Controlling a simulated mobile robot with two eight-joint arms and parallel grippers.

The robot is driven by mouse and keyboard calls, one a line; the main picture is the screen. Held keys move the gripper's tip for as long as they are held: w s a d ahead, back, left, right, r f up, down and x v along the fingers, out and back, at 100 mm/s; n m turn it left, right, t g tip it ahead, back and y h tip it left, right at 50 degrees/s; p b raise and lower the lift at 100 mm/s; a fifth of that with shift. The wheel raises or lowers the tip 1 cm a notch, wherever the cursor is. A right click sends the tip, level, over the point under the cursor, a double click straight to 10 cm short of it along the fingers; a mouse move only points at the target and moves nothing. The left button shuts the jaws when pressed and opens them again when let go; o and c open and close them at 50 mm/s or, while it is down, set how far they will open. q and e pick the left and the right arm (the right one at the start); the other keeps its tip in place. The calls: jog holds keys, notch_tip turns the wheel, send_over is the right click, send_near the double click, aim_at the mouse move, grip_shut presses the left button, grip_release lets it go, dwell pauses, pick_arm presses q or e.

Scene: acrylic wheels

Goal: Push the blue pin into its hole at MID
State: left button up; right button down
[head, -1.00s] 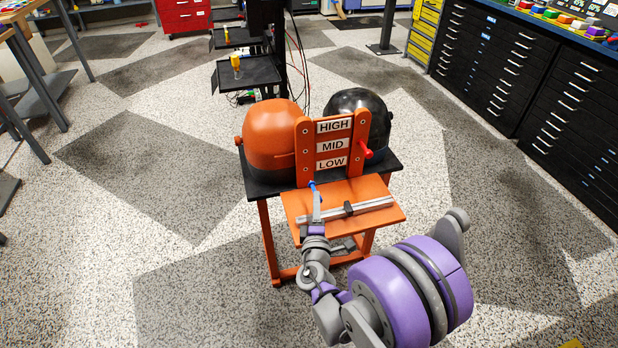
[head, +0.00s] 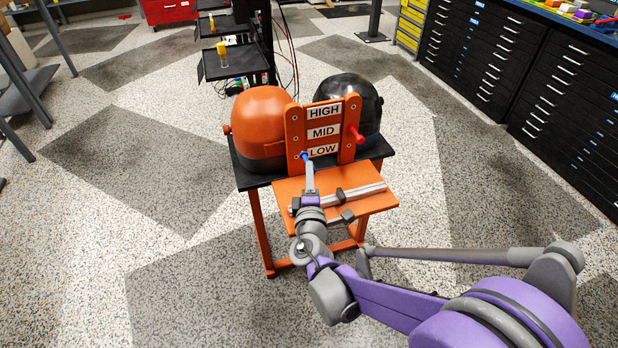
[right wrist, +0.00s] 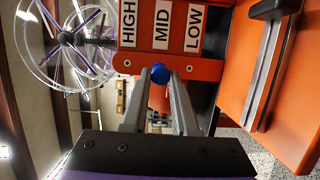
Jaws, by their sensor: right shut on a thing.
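An orange upright stand (head: 294,130) carries the white labels HIGH, MID (head: 323,132) and LOW (head: 322,150). My right gripper (head: 307,165) is shut on the blue pin (head: 304,156) in front of the stand's left post. In the head view the pin's tip appears beside the LOW label. In the right wrist view the blue pin (right wrist: 159,73) is between the fingertips, roughly in line with the MID label (right wrist: 162,26). Whether it touches the post, and the hole behind it, cannot be seen. A red pin (head: 357,134) sticks out of the right post. My left gripper is not in view.
An orange dome (head: 259,115) and a black dome (head: 348,95) stand behind the posts on a black-topped table. An orange shelf (head: 290,188) with a metal rail (head: 362,192) lies below my gripper. A clear wheel (right wrist: 75,40) shows in the right wrist view.

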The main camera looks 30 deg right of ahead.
aim_at(301, 156)
jog(key=shift+w+d, duration=0.2)
jog(key=shift+w, duration=0.6)
jog(key=shift+w+d, duration=0.2)
jog(key=shift+w, duration=0.65)
jog(key=shift+w+d, duration=0.2)
jog(key=shift+w, duration=0.6)
jog(key=shift+p, duration=0.6)
jog(key=shift+w+d, duration=0.25)
jog(key=shift+w, duration=0.8)
jog(key=c, duration=0.6)
grip_release()
jog(key=shift+s, duration=0.1)
